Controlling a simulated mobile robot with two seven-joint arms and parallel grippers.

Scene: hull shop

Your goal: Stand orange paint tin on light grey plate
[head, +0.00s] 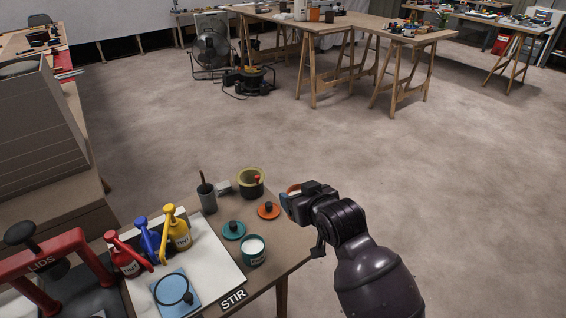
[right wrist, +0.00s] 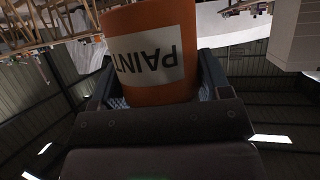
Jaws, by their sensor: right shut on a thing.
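The orange paint tin (right wrist: 150,52) is between the fingers of my right gripper (right wrist: 153,88), which is shut on it. Its white PAINT label reads upside down in the right wrist view, where the room is also upside down. In the head view the right gripper (head: 290,204) is just off the right edge of the bench, and only a bit of the orange tin (head: 294,188) shows behind it. A flat whitish board (head: 215,281) lies on the bench; I cannot tell whether it is the light grey plate. My left gripper is not in view.
The bench (head: 290,253) holds red, blue and yellow (head: 177,229) pump bottles, a teal tin (head: 253,250), teal (head: 233,230) and orange lids (head: 268,210), a dark cup (head: 207,197) and an olive pot (head: 250,182). A red-framed LIDS stand (head: 60,257) is at left. Open floor lies beyond.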

